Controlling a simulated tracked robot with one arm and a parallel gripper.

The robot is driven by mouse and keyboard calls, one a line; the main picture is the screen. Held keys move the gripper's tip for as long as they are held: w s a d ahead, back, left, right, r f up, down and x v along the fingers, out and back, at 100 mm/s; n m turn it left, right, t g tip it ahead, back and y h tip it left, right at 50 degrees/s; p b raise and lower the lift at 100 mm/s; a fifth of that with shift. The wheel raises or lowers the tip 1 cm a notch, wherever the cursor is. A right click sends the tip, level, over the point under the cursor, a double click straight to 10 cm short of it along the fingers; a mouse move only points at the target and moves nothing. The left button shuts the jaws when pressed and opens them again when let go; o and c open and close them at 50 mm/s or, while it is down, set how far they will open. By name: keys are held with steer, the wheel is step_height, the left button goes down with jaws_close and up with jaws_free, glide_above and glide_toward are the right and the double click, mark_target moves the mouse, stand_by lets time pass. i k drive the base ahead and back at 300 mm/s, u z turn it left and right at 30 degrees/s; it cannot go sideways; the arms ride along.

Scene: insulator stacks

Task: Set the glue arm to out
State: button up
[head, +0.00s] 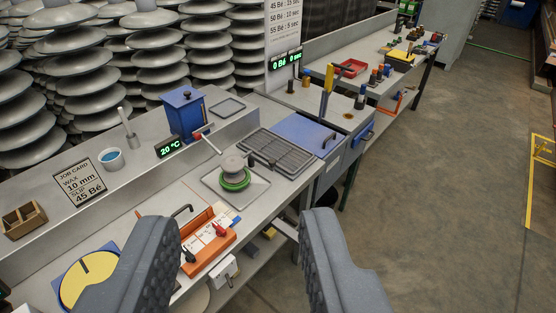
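My gripper (240,228) is open and empty, its two dark grey padded fingers apart above the front edge of the bench. An orange tray (219,239) with a black handle, white strips and red pieces shows between the fingers. Behind it, a lever with a red end (200,135) reaches from the blue box (184,112) toward a grey and green round piece (234,176) on a square plate. No part is labelled as the glue arm; this lever may be it, but I cannot tell. The left finger covers part of the bench.
A yellow disc (88,280) lies at the lower left. A job card (80,184), a blue cup (110,159) and a wooden box (24,219) stand on the bench's raised ledge. A black rack (290,150) lies farther along. Open floor (440,190) is to the right.

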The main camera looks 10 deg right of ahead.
mark_target(272, 162)
steer(key=z, duration=0.05)
steer(key=i, duration=1)
steer(key=z, duration=0.4)
steer(key=k, duration=1.05)
steer(key=u, duration=0.4)
steer(key=i, duration=1.6)
steer(key=z, duration=0.25)
